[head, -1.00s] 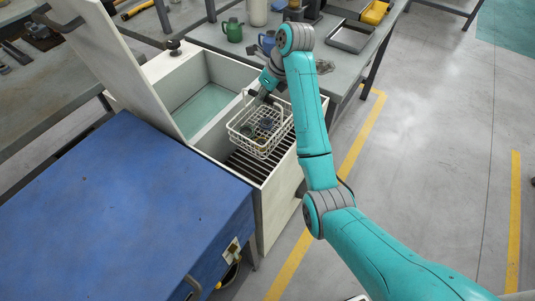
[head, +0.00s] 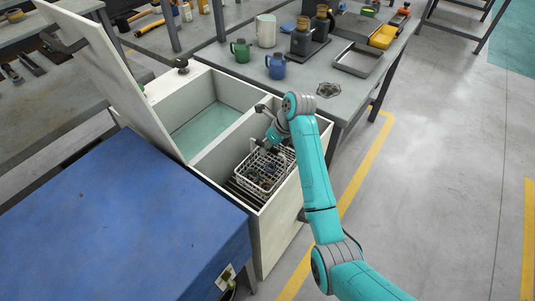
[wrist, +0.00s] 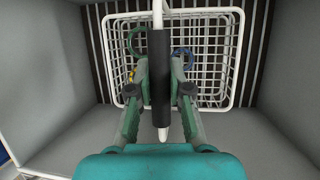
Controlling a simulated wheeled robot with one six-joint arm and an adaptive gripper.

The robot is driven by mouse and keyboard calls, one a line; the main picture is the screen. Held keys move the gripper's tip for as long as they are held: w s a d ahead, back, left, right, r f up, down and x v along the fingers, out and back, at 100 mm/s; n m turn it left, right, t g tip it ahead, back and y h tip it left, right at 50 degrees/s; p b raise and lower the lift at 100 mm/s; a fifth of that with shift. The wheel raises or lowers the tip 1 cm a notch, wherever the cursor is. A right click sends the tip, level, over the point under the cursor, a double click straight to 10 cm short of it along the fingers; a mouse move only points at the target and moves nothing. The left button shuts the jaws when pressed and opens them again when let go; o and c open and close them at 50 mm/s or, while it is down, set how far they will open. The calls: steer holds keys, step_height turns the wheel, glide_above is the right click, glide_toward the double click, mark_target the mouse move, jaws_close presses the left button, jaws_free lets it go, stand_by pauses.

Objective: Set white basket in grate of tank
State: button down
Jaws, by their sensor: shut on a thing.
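The white wire basket (head: 262,174) is inside the right compartment of the white tank (head: 262,224), below its rim. My gripper (head: 272,140) is shut on the dark grip of the basket's handle (wrist: 160,70), above the basket. The basket looks about level and holds a few small parts, among them a green ring (wrist: 136,42) and a blue ring (wrist: 183,58). The slatted grate (wrist: 95,40) shows beyond the basket's sides. Whether the basket touches the grate cannot be told.
The tank's left compartment (head: 205,122) holds pale green liquid, and its lid (head: 110,75) stands open. A blue chest (head: 110,220) is at the front left. Behind is a bench with a green mug (head: 241,50), a blue mug (head: 276,66) and a tray (head: 358,62).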

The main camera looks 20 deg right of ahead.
steer(key=shift+f, duration=1.6)
steer(key=c, duration=1.1)
jaws_free()
